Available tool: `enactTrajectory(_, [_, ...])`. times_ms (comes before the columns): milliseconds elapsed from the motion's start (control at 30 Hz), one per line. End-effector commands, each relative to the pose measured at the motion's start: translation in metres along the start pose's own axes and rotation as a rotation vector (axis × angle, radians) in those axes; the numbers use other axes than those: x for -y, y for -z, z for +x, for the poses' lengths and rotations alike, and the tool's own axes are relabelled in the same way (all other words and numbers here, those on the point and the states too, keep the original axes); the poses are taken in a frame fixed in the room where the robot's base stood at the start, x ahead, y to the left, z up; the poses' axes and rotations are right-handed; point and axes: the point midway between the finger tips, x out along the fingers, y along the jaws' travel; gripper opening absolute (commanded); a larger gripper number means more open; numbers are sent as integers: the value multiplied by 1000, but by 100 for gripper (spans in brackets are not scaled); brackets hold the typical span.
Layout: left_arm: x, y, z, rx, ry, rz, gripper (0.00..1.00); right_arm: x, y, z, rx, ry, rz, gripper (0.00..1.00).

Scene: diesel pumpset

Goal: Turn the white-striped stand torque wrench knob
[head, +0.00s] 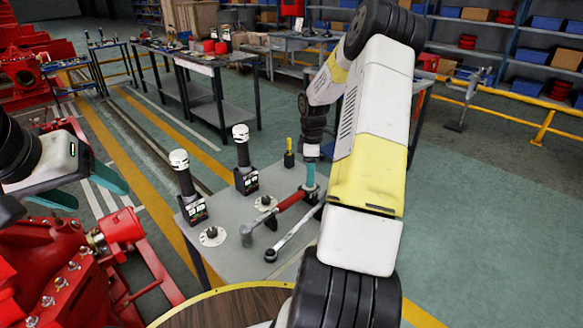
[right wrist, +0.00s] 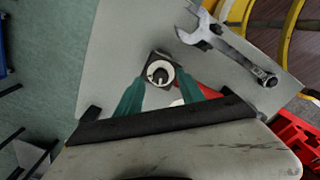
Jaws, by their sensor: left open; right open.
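In the head view the right gripper (head: 310,176) points down over the right part of the table, partly screened by my own arm. A white stripe on the stand cannot be made out. My left gripper (head: 85,190) is open and empty at the left, over red machinery.
Two black tools with white caps (head: 180,160) (head: 241,133) stand upright on the table (head: 230,262). A red-handled tool (head: 291,200) and a grey wrench (head: 294,232) lie close to the right gripper.

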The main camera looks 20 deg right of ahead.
Motion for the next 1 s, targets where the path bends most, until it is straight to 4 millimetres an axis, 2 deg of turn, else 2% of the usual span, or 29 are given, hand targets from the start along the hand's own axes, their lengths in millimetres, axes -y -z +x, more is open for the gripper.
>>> enactTrajectory(33, [0, 0, 0, 0, 0, 0, 68, 0, 0, 7, -1, 2, 0, 45])
enactTrajectory(200, [0, 0, 0, 0, 0, 0, 68, 0, 1, 19, -1, 0, 1, 45])
enactTrajectory(467, [0, 0, 0, 0, 0, 0, 68, 0, 0, 20, 0, -1, 1, 45])
enactTrajectory(700, [0, 0, 0, 0, 0, 0, 68, 0, 0, 20, 0, 0, 1, 0])
enactTrajectory(1000, [0, 0, 0, 0, 0, 0, 68, 0, 0, 20, 0, -1, 19, 0])
